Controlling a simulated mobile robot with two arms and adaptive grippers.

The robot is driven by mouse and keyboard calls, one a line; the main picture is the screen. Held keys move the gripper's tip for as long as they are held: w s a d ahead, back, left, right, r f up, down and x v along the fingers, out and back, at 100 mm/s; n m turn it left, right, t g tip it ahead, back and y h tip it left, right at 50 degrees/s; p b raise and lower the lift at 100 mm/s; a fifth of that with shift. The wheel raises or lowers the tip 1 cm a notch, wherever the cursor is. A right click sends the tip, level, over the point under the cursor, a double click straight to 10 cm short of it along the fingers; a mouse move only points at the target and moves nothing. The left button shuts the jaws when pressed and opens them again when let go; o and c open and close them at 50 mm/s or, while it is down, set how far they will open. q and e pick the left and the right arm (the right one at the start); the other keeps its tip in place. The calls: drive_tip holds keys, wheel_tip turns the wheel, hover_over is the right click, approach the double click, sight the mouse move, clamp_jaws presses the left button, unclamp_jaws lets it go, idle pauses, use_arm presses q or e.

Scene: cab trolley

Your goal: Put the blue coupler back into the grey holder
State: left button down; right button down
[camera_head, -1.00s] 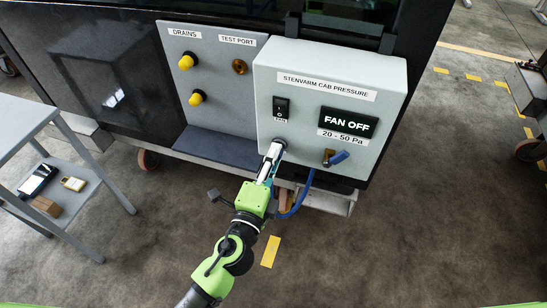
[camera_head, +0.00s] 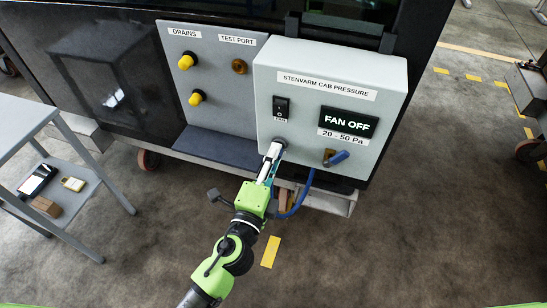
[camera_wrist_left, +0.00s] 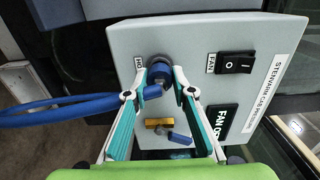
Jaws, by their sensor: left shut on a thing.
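The blue coupler (camera_wrist_left: 159,76) is between the fingertips of my left gripper (camera_wrist_left: 161,73) in the left wrist view. The gripper is shut on it. The coupler is in front of the round grey holder (camera_wrist_left: 157,60) on the face of the pale grey control box (camera_wrist_left: 125,45); it looks lined up and touching, but I cannot tell how deep it sits. A blue hose (camera_wrist_left: 60,112) runs from the coupler to the left. In the head view my left gripper (camera_head: 274,151) reaches the box's lower left corner and hides the coupler. My right gripper is not in view.
A brass valve with a blue lever (camera_head: 338,157) sits right of the gripper, below the FAN OFF display (camera_head: 348,122). A black switch (camera_head: 281,106) is above. A panel with yellow caps (camera_head: 186,62) is left. A grey shelf trolley (camera_head: 85,185) stands at far left.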

use_arm(q)
drive_tip(key=shift+w+d, duration=0.15)
drive_tip(key=shift+w, duration=0.35)
idle(0.3)
drive_tip(key=c, duration=1.6)
unclamp_jaws()
drive_tip(key=shift+c, duration=0.2)
drive_tip(key=shift+s, duration=0.1)
drive_tip(key=shift+s+f, duration=0.1)
drive_tip(key=shift+s, duration=0.15)
drive_tip(key=v, duration=1.1)
drive_tip(key=shift+s, duration=0.1)
drive_tip(key=o, duration=1.2)
drive_tip(key=shift+c, duration=0.2)
